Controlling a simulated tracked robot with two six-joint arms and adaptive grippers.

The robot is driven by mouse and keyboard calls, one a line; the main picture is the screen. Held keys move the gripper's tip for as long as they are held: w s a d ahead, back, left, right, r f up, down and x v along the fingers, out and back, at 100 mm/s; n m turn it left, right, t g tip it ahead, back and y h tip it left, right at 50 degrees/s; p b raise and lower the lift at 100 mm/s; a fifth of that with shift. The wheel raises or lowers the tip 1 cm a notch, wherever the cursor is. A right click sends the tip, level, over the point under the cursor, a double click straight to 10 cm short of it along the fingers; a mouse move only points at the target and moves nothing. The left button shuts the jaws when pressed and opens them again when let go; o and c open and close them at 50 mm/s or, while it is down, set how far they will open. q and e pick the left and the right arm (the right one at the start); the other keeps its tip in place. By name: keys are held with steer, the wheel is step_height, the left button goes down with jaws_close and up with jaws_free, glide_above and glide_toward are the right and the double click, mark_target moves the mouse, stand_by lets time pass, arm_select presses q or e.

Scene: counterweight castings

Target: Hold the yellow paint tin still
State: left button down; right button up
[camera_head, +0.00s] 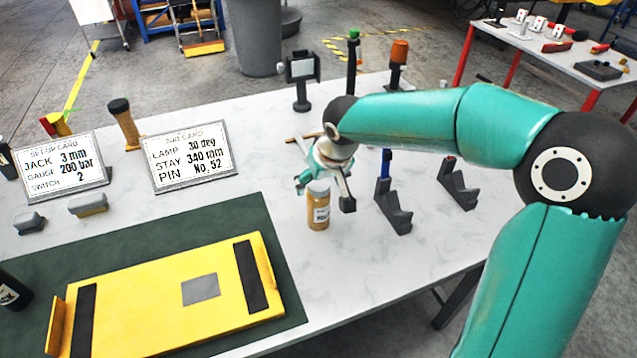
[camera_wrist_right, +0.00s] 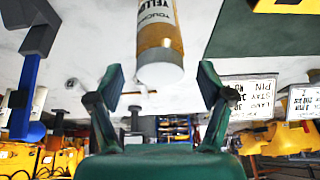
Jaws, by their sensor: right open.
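The yellow paint tin (camera_head: 318,212) is a small upright cylinder with a pale cap, standing on the white table. Its label shows in the right wrist view (camera_wrist_right: 158,38), reading "YELLOW" in part; that view is upside down. My right gripper (camera_head: 326,188) is beside the tin, just behind it in the head view. Its fingers are spread. In the wrist view, the open fingers (camera_wrist_right: 161,88) lie to either side of the tin's capped end, with a gap on each side. I cannot tell how deep the tin sits between them. My left gripper is not in view.
Dark angled brackets (camera_head: 394,208) stand right of the tin, one holding a blue-handled tool. A yellow panel (camera_head: 165,310) lies on a green mat (camera_head: 243,218) at front left. Two cards (camera_head: 190,157) stand behind it. Bare table surrounds the tin's front.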

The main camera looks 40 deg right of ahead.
steer(key=shift+c, duration=0.3)
steer(key=c, duration=0.8)
steer(key=shift+o, duration=0.2)
